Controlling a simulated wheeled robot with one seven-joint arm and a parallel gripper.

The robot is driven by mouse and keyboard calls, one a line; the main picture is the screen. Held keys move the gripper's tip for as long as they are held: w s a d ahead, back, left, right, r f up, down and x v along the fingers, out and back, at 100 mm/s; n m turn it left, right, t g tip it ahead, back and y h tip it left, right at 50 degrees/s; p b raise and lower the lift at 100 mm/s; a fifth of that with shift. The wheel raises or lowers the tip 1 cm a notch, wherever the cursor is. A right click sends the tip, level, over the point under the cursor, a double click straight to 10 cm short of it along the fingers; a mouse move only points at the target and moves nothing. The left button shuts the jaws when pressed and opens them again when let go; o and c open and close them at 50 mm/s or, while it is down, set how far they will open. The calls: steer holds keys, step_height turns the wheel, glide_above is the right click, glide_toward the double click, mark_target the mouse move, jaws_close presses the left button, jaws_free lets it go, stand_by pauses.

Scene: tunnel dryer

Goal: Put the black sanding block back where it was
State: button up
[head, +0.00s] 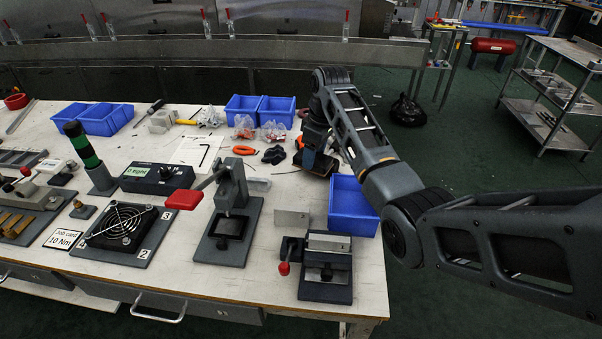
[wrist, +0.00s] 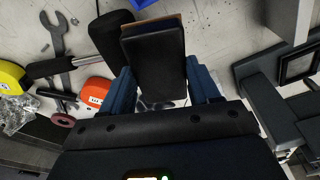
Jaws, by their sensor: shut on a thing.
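The black sanding block (wrist: 154,62) is between the blue fingers of my gripper (wrist: 161,78) in the wrist view. It is dark, with a thin tan layer along its far edge. My gripper is shut on it. In the head view, my gripper (head: 317,160) is over the right part of the bench, behind the blue bin at the front right. There the block is mostly hidden by the fingers and wrist. I cannot tell whether it touches the bench top.
The wrist view shows a wrench (wrist: 57,42), an orange tool (wrist: 97,91) and a yellow tape measure (wrist: 12,77) at left, with grey fixtures at right. In the head view, a blue bin (head: 352,207) and a vise (head: 326,268) stand near the bench's right edge.

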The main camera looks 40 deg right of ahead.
steer(key=a+f, duration=0.1)
steer(key=w+a+f, duration=0.1)
steer(key=a, duration=0.1)
steer(key=shift+a+f, duration=0.2)
steer(key=shift+a, duration=0.05)
steer(key=shift+f+p, duration=0.3)
steer(key=shift+f, duration=1.6)
steer(key=shift+f, duration=0.1)
steer(key=o, duration=0.7)
steer(key=shift+o, duration=0.2)
step_height(320, 180, up, 12)
steer(key=s, duration=0.1)
steer(key=shift+s+d, duration=0.25)
steer(key=shift+s, duration=0.05)
